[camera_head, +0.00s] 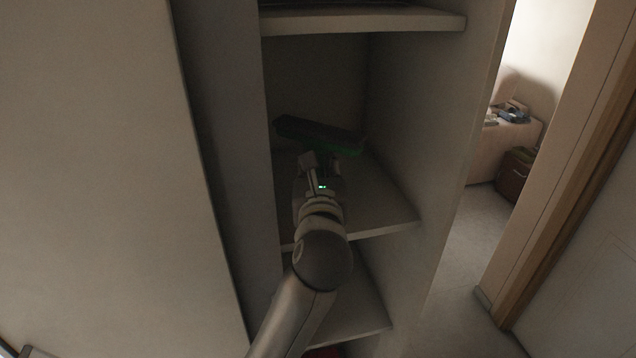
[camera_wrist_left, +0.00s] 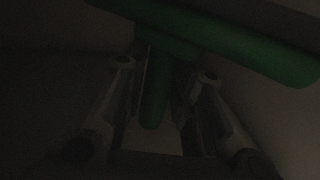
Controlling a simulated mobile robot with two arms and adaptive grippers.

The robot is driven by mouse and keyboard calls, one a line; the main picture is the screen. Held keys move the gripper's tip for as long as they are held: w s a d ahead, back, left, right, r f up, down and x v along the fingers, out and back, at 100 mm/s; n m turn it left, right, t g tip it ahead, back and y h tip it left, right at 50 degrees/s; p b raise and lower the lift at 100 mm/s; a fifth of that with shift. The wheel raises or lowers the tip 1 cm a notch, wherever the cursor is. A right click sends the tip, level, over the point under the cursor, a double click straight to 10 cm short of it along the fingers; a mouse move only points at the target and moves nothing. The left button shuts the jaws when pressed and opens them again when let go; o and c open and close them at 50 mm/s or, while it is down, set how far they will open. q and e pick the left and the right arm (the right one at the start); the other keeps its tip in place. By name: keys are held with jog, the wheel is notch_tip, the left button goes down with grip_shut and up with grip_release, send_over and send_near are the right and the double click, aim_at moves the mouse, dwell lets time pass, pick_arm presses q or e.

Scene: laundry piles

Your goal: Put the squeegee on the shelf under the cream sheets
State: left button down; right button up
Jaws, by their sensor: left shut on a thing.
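The squeegee (camera_head: 318,134) has a green body with a dark long head. It is inside a shelf compartment, above the shelf board (camera_head: 385,205). My left gripper (camera_head: 321,163) reaches into this compartment and is shut on the squeegee's handle. In the left wrist view the green squeegee (camera_wrist_left: 225,45) spans the top, and its handle hangs down between the fingers of my left gripper (camera_wrist_left: 160,90). That view is very dark. I cannot tell whether the squeegee touches the board. No cream sheets can be made out. My right gripper is not in view.
An upper shelf board (camera_head: 370,20) roofs the compartment, and a lower board (camera_head: 360,325) lies below. The right side wall (camera_head: 430,110) and left panel (camera_head: 230,110) bound it closely. At the right, a doorway shows a brown basket (camera_head: 514,174) and open floor.

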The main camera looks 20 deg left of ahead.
pick_arm(q)
jog(key=shift+w+a+f, duration=0.1)
jog(key=shift+a+f, duration=0.1)
jog(key=shift+f, duration=0.6)
notch_tip(320, 180, down, 3)
jog(key=shift+w+a+f+p, duration=0.1)
jog(key=shift+a+f+p, duration=0.05)
jog(key=shift+p, duration=0.35)
jog(key=shift+f, duration=0.15)
jog(key=c, duration=1.2)
grip_release()
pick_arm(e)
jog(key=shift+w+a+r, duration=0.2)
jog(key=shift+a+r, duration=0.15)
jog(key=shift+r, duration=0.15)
